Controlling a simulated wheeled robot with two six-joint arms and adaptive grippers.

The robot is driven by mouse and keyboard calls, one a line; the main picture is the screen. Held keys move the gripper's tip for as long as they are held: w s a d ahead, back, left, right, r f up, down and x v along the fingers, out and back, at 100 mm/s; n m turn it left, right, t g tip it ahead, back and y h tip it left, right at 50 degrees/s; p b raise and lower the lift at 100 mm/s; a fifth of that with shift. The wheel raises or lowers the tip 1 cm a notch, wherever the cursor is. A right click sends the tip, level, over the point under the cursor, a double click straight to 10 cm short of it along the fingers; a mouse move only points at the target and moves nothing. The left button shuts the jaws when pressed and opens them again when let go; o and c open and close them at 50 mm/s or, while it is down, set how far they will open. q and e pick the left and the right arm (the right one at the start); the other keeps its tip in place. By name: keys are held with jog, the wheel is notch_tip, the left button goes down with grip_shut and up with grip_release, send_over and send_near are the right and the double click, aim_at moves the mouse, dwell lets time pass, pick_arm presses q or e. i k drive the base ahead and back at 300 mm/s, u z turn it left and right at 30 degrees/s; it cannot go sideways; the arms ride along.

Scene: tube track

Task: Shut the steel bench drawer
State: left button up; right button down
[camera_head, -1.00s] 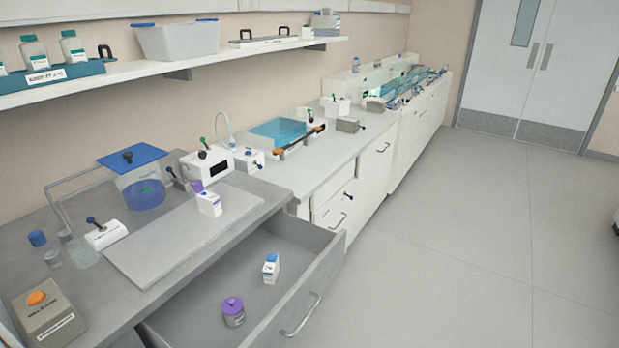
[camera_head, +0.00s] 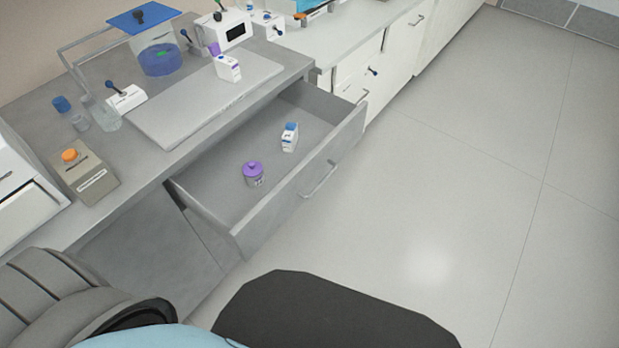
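The steel bench drawer (camera_head: 300,187) stands pulled out from under the grey bench, with its front panel facing the floor at right. A bar handle (camera_head: 319,180) sits on the outside of its front. Neither of my grippers shows in the view. Parts of my own body fill the lower edge, in front of and apart from the drawer.
The grey bench top (camera_head: 130,165) holds a white bottle (camera_head: 228,68), an orange-knobbed box (camera_head: 84,171) and a blue-lidded tank (camera_head: 157,50). White cabinets (camera_head: 395,50) run on beyond the drawer. The floor (camera_head: 440,180) to the right is clear.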

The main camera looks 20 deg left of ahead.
aim_at(213, 186)
jog(key=z, duration=0.05)
jog(key=k, duration=0.35)
jog(key=u, duration=1.35)
jog(key=i, duration=0.5)
